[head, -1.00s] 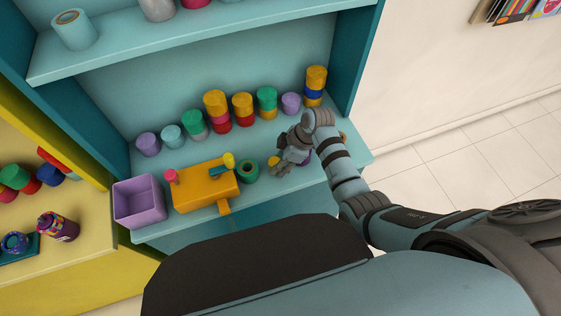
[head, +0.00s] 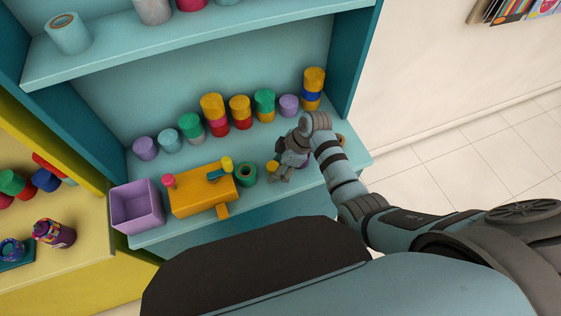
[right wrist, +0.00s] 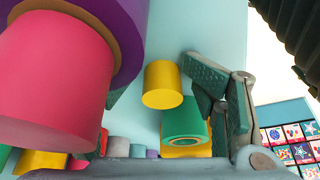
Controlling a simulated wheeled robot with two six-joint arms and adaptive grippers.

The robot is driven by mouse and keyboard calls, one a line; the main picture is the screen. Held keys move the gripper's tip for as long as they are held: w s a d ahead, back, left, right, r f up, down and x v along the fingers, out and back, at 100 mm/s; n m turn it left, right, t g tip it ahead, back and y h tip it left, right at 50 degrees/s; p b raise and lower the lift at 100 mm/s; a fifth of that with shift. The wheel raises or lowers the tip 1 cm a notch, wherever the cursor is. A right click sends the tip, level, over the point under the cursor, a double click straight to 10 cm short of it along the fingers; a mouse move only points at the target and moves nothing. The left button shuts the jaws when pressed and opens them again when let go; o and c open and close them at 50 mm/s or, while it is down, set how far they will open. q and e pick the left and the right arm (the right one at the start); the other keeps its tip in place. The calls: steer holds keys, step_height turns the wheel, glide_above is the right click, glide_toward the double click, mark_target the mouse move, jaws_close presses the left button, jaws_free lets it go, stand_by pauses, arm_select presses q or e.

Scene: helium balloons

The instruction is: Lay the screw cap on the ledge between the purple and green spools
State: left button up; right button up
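A yellow cap (right wrist: 162,84), which I take to be the screw cap, is at my right gripper's fingertips. It also shows in the head view (head: 272,166), just right of the green spool (head: 246,174). The green spool in the wrist view (right wrist: 185,122) stands beyond the cap. A purple spool (right wrist: 132,35) with a pink cylinder (right wrist: 55,80) against it fills the left of that view and hides most of one finger. My right gripper (head: 277,174) is low over the ledge; its visible finger is beside the cap, but contact is unclear. My left gripper is out of view.
An orange block (head: 200,190) with a pink knob stands left of the green spool. A purple open box (head: 138,205) is farther left. Several coloured cylinders, including a yellow-topped stack (head: 313,88), line the back of the ledge. An upper shelf (head: 200,35) overhangs behind.

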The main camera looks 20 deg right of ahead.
steer(key=shift+r, duration=0.45)
steer(key=p+v, duration=0.3)
steer(key=v, duration=0.9)
steer(key=shift+r, duration=0.15)
